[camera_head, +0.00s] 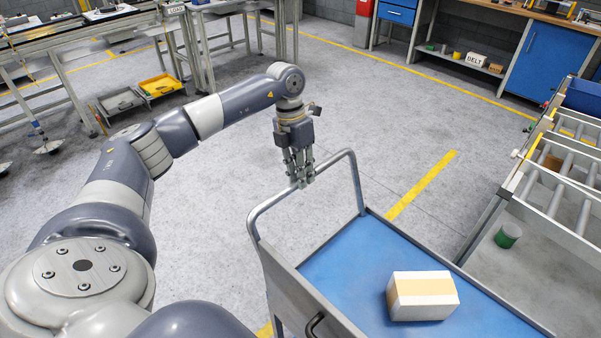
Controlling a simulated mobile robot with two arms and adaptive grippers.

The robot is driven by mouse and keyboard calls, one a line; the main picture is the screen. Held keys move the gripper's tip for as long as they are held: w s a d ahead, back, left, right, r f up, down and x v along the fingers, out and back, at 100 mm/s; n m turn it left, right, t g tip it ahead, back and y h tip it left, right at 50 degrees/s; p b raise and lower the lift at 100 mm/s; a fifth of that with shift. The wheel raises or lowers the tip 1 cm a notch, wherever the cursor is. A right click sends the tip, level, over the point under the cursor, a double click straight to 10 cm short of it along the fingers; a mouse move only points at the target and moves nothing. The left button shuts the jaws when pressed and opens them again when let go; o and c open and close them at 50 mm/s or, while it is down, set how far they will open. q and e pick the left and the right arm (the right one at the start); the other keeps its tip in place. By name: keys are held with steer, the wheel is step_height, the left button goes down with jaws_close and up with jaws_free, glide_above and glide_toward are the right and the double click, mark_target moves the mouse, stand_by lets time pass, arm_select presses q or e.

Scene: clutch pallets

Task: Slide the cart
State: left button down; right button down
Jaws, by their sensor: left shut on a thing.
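The cart (325,262) stands at the lower right, with a blue top surface, grey sides and a raised grey tube handle (268,203) at its far left end. My left gripper (302,183) points down and is shut on the cart handle near the middle of its top bar. A white box with a tan band (421,296) lies on the blue top. The cart's near right part runs out of the picture. My right gripper is not in view.
A roller conveyor (558,190) stands close to the cart's right side, with a green can (508,235) on its lower shelf. Grey floor is free beyond the handle. A blue-doored workbench (550,58) stands at the back right.

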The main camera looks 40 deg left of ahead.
arm_select(q)
steer(key=c, duration=1.5)
jaws_free()
steer(key=r, duration=0.4)
steer(key=a+r, duration=0.1)
steer(key=r, duration=0.3)
steer(key=a+r, duration=0.1)
steer(key=r, duration=0.2)
steer(key=shift+w+a+r, duration=0.1)
steer(key=shift+w+r, duration=0.05)
steer(key=shift+r, duration=0.25)
